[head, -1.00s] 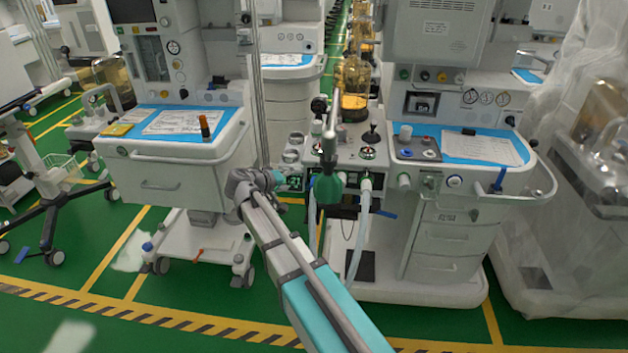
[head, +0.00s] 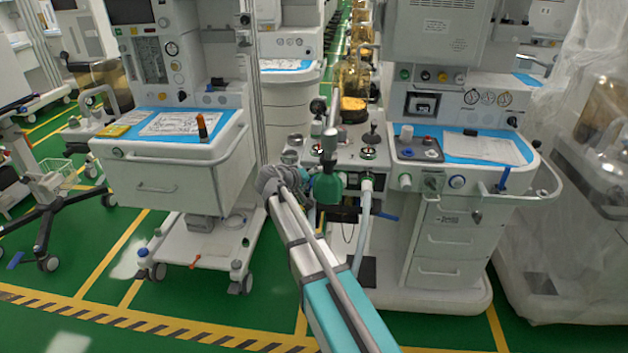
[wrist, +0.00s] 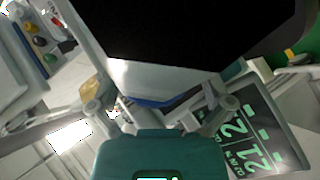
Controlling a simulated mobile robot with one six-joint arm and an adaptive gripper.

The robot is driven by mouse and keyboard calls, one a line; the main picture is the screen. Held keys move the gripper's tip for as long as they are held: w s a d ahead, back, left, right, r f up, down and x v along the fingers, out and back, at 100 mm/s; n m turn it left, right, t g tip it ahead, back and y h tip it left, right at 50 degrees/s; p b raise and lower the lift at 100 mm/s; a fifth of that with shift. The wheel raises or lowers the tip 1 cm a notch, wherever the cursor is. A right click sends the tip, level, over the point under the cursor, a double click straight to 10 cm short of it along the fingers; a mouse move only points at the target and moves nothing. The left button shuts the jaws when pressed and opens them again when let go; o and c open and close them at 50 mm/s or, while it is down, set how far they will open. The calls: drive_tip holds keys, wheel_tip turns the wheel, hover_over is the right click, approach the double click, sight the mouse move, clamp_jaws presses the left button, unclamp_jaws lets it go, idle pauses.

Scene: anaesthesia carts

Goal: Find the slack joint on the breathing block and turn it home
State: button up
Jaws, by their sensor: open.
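The breathing block (head: 345,150) stands between two carts, with round dials and knobs on its top. A silver upright fitting (head: 330,138) with a green part (head: 328,188) below it shows at its front, and a pale hose (head: 364,225) hangs to the right. I cannot tell which joint is slack. In the head view my arm reaches to the block's left front, and its grey wrist hides the gripper. In the wrist view my gripper (wrist: 152,98) is open, its fingers spread, with nothing clearly between them. A large dark shape with a pale edge fills the view beyond them.
A display with green digits (wrist: 243,135) is close to the right finger. The left cart (head: 170,175) and the right cart (head: 455,230) flank the block closely. A plastic-draped machine (head: 585,190) stands at the far right. Green floor is open at the front left.

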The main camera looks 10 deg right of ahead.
drive_tip(key=c, duration=1.1)
drive_tip(key=shift+r+p, duration=0.15)
drive_tip(key=shift+p, duration=0.3)
drive_tip(key=m+y+p, duration=0.1)
drive_tip(key=y+p, duration=0.1)
drive_tip(key=shift+s+d+r+m+y+p, duration=0.1)
drive_tip(key=shift+d+m+y+p, duration=0.05)
drive_tip(key=shift+m+y+p, duration=0.25)
drive_tip(key=m+y+p, duration=0.2)
drive_tip(key=y, duration=0.1)
drive_tip(key=shift+t+y, duration=0.3)
drive_tip(key=shift+t, duration=0.1)
